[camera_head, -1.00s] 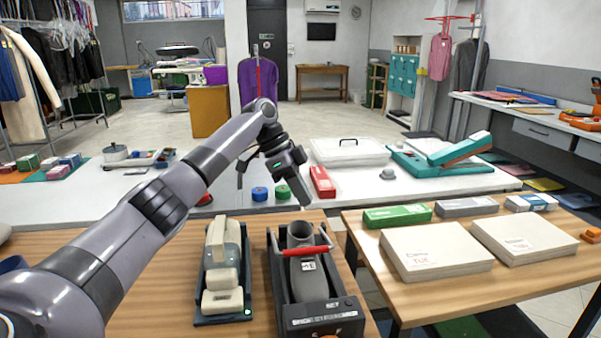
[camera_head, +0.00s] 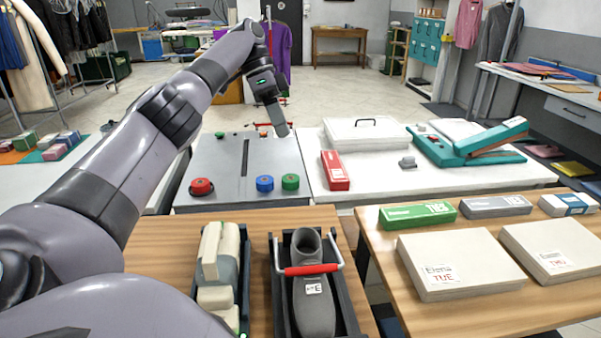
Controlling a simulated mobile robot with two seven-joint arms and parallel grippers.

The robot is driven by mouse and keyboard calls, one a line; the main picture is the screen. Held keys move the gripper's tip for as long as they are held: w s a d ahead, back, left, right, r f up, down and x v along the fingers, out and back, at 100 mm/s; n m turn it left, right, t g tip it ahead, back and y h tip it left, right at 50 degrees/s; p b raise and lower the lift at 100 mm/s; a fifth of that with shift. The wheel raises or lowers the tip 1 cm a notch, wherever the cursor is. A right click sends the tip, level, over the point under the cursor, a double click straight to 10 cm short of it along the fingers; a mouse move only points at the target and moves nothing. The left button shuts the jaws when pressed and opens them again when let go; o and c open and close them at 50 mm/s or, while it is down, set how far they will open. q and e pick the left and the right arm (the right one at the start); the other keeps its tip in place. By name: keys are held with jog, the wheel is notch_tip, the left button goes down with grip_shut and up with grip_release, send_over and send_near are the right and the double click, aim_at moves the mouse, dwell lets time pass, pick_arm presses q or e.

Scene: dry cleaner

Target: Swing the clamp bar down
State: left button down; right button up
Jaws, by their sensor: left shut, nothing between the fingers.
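The clamp bar (camera_head: 312,269) is a light metal bar with a red grip. It crosses over a grey boot (camera_head: 314,308), just in front of the boot's shaft opening. The boot lies in a dark tray-like holder (camera_head: 352,316) on the wooden table, its near end cut off by the picture's bottom edge. I cannot tell whether the bar touches the boot. My left gripper (camera_head: 281,129) is shut and empty, pointing down over the far grey panel, beyond the boot and apart from the bar. My right gripper is not in view.
A holder with a cream and grey shoe (camera_head: 219,266) stands just left of the boot. Red (camera_head: 202,187), blue (camera_head: 265,183) and green (camera_head: 290,182) knobs sit beyond. A teal press (camera_head: 470,144) stands farther back.

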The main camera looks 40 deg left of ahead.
pick_arm(q)
jog(key=s+d+x, duration=0.1)
jog(key=s+x, duration=0.1)
jog(key=x, duration=1.1)
jog(key=shift+s+r, duration=0.15)
jog(key=shift+r, duration=0.15)
dwell(0.6)
